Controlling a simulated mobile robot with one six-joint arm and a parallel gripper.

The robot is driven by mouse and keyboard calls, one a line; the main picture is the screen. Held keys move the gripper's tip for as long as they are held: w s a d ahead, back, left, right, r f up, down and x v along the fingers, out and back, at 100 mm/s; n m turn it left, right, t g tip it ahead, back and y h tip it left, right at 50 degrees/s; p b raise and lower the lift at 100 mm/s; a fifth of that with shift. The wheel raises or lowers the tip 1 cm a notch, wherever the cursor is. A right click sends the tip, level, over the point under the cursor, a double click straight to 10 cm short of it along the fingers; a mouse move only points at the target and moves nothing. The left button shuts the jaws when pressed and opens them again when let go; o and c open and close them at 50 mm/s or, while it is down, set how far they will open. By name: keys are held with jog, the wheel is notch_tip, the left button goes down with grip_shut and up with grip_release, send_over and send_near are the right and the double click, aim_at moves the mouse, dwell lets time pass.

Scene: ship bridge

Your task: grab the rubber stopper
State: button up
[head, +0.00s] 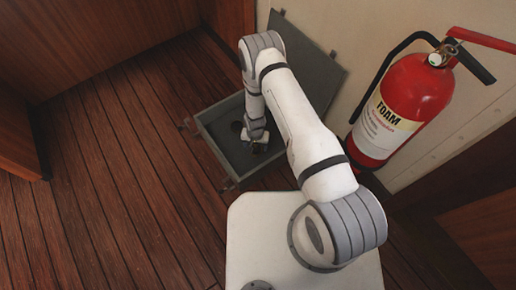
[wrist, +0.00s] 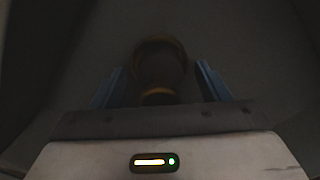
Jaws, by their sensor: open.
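A dark, rounded object, apparently the rubber stopper (wrist: 160,64), lies between my fingers in the wrist view, with a dull orange-brown edge near the palm. The picture is dim, so its exact shape is hard to tell. My gripper (wrist: 160,75) is open, with one bluish finger on each side of it and a gap on both sides. In the head view my gripper (head: 258,145) is down inside an open grey box (head: 222,172). The stopper cannot be told apart there from the gripper and shadow.
The box's lid (head: 312,58) stands open against the wall behind. A red fire extinguisher (head: 402,105) hangs on the wall to the right of my arm. The box walls surround my gripper closely. Wooden floor (head: 110,180) to the left is clear.

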jog(key=shift+r, duration=0.1)
jog(key=c, duration=1.1)
jog(key=shift+c, duration=0.2)
